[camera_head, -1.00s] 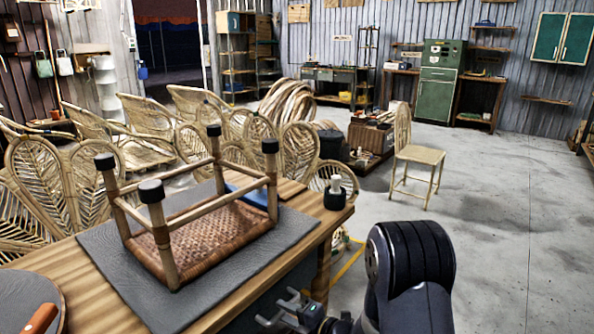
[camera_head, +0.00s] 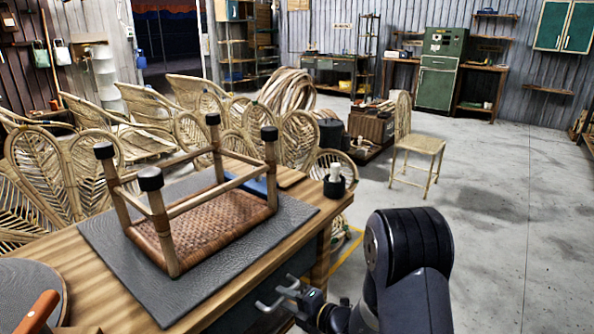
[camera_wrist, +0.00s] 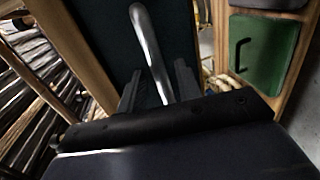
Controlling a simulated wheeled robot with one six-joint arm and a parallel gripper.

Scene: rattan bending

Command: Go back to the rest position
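My gripper (camera_head: 277,296) is low at the front side of the wooden workbench (camera_head: 70,272), below the top's edge, with the dark arm behind it. In the wrist view my gripper (camera_wrist: 157,88) has its two dark fingers apart, one on each side of a curved metal bar (camera_wrist: 145,35) that looks like a handle on a dark panel. A gap shows beside the bar, and I cannot tell whether either finger touches it.
An upturned stool with a woven seat (camera_head: 205,226) lies on a grey mat (camera_head: 105,232) on the bench. A black cup (camera_head: 334,187) stands at the bench corner. Rattan chairs (camera_head: 85,170) crowd the left. A chair (camera_head: 418,146) stands on open floor (camera_head: 480,250) at right.

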